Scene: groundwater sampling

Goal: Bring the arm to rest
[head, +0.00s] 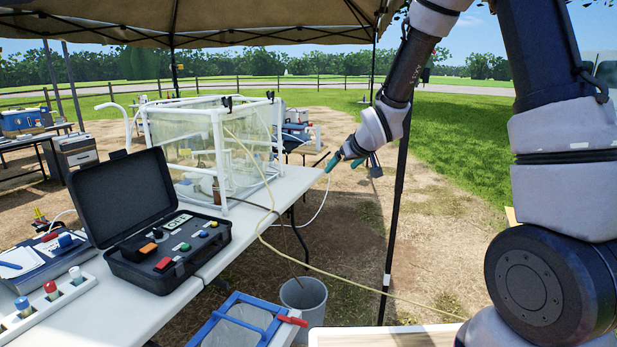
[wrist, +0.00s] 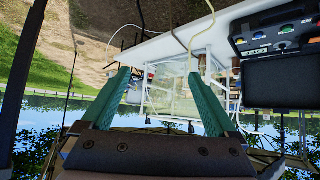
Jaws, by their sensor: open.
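My gripper (head: 343,164) is at the lower end of my arm in the head view, in the air just right of the white table's far end. In the wrist view its two green fingers (wrist: 158,98) stand wide apart with nothing between them. The wrist view is upside down, with the sky at the bottom. The white table (head: 240,232) runs from the lower left to the middle in the head view. My gripper touches nothing that I can see.
On the table are an open black case (head: 160,240) with coloured knobs, a clear-walled white frame box (head: 215,140) and a vial rack (head: 50,306). A grey bucket (head: 303,298) stands below. A yellowish tube (head: 345,277) trails right. A dark canopy pole (head: 396,215) stands close to my arm.

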